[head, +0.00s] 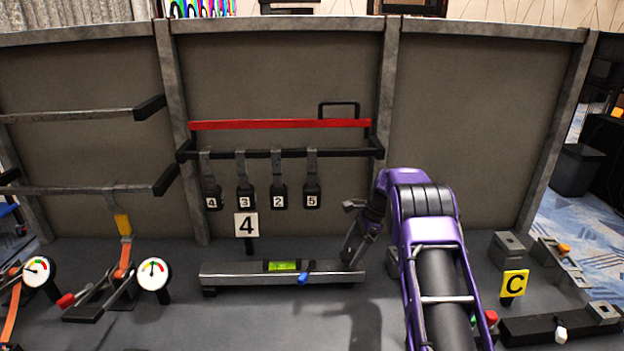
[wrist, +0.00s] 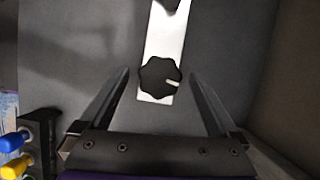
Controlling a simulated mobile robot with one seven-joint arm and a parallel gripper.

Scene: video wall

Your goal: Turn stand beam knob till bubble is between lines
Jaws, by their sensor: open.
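A grey beam (head: 225,274) lies low in front of the middle panel in the head view. A green bubble vial (head: 283,266) sits on it; its bubble and lines are too small to read. A blue piece (head: 304,278) shows beside the vial. My gripper (head: 351,258) points down near the beam's right end. In the wrist view, a black lobed knob (wrist: 160,76) with a pale mark pointing right sits on a white strip (wrist: 166,38). My open gripper (wrist: 159,74) has one finger on each side of it, with visible gaps. I cannot see the knob in the head view.
Dial gauges (head: 154,272) stand at left and a yellow "C" sign (head: 514,283) at right. Blue and yellow plugs (wrist: 12,138) show at the wrist view's lower left.

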